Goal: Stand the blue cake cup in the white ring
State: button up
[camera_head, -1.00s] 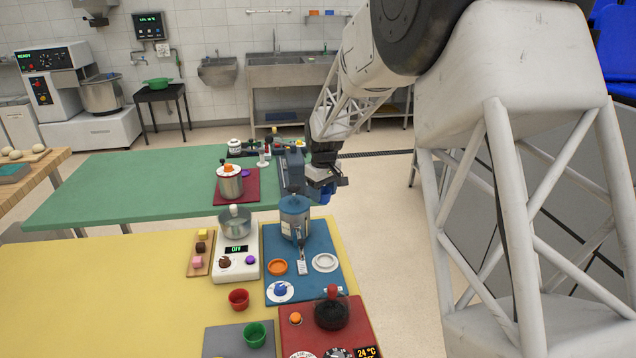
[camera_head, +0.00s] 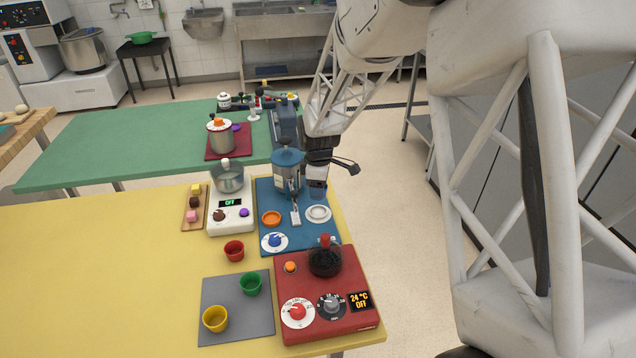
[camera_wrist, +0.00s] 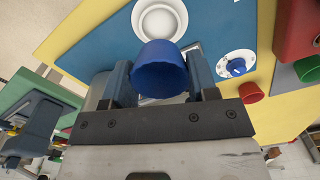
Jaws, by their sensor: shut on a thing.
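My gripper (camera_head: 318,178) is shut on the blue cake cup (camera_wrist: 160,70), which sits between its two fingers in the wrist view. In the head view the cup (camera_head: 317,193) is small and partly hidden by the gripper, held just above the white ring. The white ring (camera_head: 318,213) lies on the blue mat's right side, with nothing in it. In the wrist view the ring (camera_wrist: 158,8) shows just beyond the cup, whose edge overlaps it in the picture. The gap between them is hard to judge.
A blue machine (camera_head: 288,165) stands just left of my gripper. A red unit with a dark jar (camera_head: 325,262) stands in front. Red (camera_head: 234,250), green (camera_head: 251,284) and yellow (camera_head: 215,319) cups stand nearby.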

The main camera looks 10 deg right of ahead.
aim_at(318, 213)
jog(key=shift+f, duration=0.2)
jog(key=shift+f, duration=2.7)
jog(key=shift+f, duration=0.6)
jog(key=o, duration=0.6)
jog(key=shift+r, duration=0.15)
jog(key=shift+r, duration=5.35)
jog(key=shift+r, duration=0.1)
